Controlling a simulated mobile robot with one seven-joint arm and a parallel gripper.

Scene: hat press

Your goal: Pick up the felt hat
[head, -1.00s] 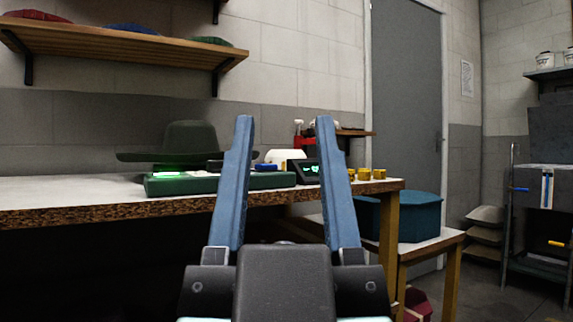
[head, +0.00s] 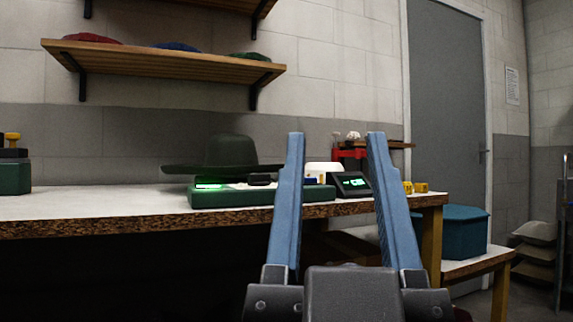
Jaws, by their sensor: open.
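My gripper (head: 335,138) is open and empty, fingers pointing up in the picture. It is in front of the bench, to the right of the hat and apart from it.
A small black display (head: 351,184) stands at the device's right end, seen between my fingers. A wooden shelf (head: 165,62) with folded cloths is above. A teal box (head: 464,232) sits on a lower table at right. A dark green machine (head: 14,176) stands at the bench's left.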

